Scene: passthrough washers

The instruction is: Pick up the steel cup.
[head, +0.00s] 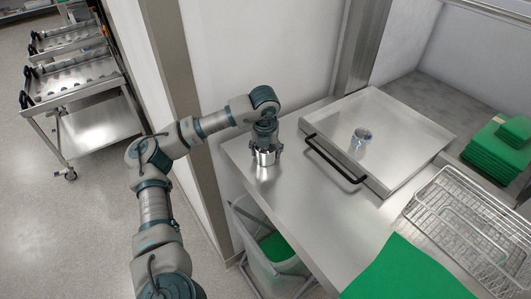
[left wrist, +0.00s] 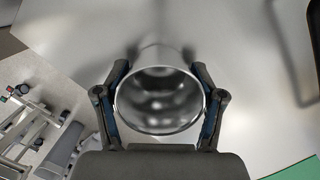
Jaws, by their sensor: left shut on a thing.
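The steel cup (head: 264,158) is at the left end of the steel counter, below my left gripper (head: 265,148). In the left wrist view the cup (left wrist: 160,98) shows its round open mouth toward the camera and looks empty. The fingers of my left gripper (left wrist: 160,105) press on the cup's two sides, and the gripper is shut on it. The cup appears upright. I cannot tell whether its base touches the counter. My right gripper is not in view.
A steel tray or lid with a black handle (head: 336,159) lies right of the cup, with a small shiny object (head: 361,138) on it. A wire rack (head: 470,225), green cloth (head: 408,272) and green stack (head: 495,150) are farther right. A bin (head: 270,258) stands below the counter (head: 285,205).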

